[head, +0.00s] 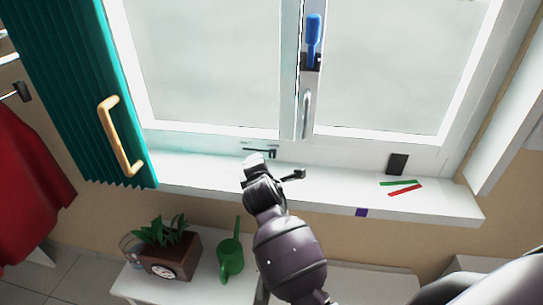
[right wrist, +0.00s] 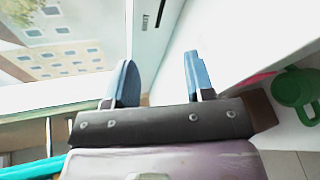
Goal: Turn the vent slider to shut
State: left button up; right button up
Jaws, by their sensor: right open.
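The vent slider (head: 262,151) is a small dark strip low on the white window frame, just above the sill. A darker piece shows at its right end; I cannot tell its setting. My right gripper (head: 270,168) is just in front of and below it, over the sill, and partly crowds the view. In the right wrist view the two blue-tipped fingers (right wrist: 160,78) stand apart with nothing between them. A dark slotted marking (right wrist: 146,20) shows on the white frame beyond them; I cannot tell whether it is the slider. My left gripper is not in view.
The sill (head: 330,188) holds a dark block (head: 397,164) and green and red strips (head: 402,186). A teal folding panel (head: 85,80) stands left. A planter (head: 170,255) and green watering can (head: 231,258) are below.

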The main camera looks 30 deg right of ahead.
aim_at(272, 155)
jog(key=shift+w+d+r+n+h, duration=0.1)
jog(key=shift+n+h, duration=0.05)
jog(key=shift+n, duration=0.4)
jog(key=shift+r+n+h, duration=0.1)
jog(key=shift+n+h, duration=0.05)
jog(key=shift+n, duration=0.4)
jog(key=n, duration=0.1)
jog(key=n+g+h, duration=0.1)
jog(key=n, duration=0.1)
jog(key=shift+d+f+n, duration=0.15)
jog(key=shift+d+n, duration=0.15)
jog(key=shift+d, duration=0.1)
jog(key=n+g, duration=0.1)
jog(key=n, duration=0.1)
jog(key=d+n+h, duration=0.1)
jog(key=n, duration=0.2)
jog(key=shift+d+f+g, duration=0.1)
jog(key=shift+g, duration=0.3)
jog(key=b+x, duration=0.1)
jog(key=x, duration=0.9)
jog(key=shift+w+d+f, duration=0.1)
jog(key=shift+w+d, duration=0.05)
jog(key=shift+d, duration=0.2)
grip_shut()
